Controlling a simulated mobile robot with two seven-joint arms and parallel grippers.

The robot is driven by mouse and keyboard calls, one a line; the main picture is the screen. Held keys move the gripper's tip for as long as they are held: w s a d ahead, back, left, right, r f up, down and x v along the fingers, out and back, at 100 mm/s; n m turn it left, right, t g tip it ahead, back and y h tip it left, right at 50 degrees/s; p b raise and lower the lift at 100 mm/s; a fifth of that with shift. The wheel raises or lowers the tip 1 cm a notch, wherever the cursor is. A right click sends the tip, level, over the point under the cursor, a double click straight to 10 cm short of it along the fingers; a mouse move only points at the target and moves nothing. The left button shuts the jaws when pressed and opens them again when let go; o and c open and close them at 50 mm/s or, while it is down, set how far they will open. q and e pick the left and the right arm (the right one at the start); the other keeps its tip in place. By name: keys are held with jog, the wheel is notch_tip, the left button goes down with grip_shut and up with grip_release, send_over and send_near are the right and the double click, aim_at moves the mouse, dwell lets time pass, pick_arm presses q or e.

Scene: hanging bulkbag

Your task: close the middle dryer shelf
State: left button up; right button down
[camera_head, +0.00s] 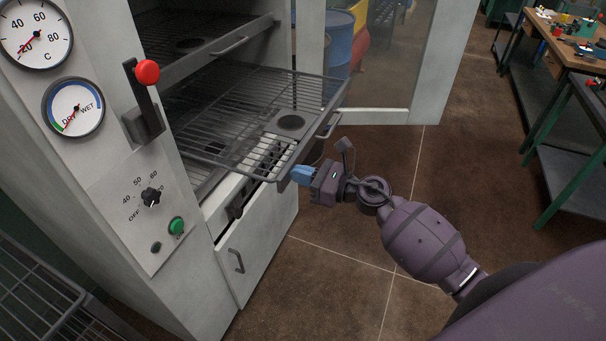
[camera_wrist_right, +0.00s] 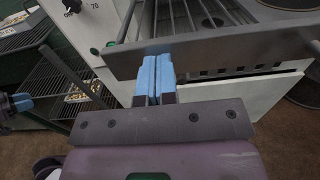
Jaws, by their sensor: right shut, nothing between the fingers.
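The middle dryer shelf (camera_head: 236,108) is a wire rack slid partly out of the grey dryer cabinet, with a round dark disc on it. Its front bar also shows in the right wrist view (camera_wrist_right: 215,54). My right gripper (camera_head: 296,175) is at the shelf's near front corner, shut and empty, with blue fingertips. In the right wrist view my right gripper (camera_wrist_right: 154,68) has its fingertips at the front bar; I cannot tell whether they touch it. The shelf's handle (camera_head: 329,125) is farther along the front.
The upper shelf (camera_head: 203,48) sits inside the cabinet. The dryer door (camera_head: 372,62) stands open behind the shelf. A control panel with a red-knobbed lever (camera_head: 146,84) is at left. A workbench (camera_head: 569,45) is at far right.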

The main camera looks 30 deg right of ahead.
send_near(196, 140)
jog(key=w+a+b, duration=0.1)
jog(key=w+f+b, duration=0.1)
jog(key=b, duration=0.1)
jog(key=shift+a+f, duration=0.2)
jog(key=shift+a, duration=0.2)
jog(key=b+x, duration=0.2)
jog(key=x, duration=0.4)
jog(key=shift+w+a, duration=0.2)
jog(key=shift+w, duration=0.05)
jog(key=shift+w+a+r, duration=0.1)
jog(key=shift+w+a, duration=0.05)
jog(key=shift+r, duration=0.3)
jog(key=shift+w+r, duration=0.1)
jog(key=shift+r, duration=0.05)
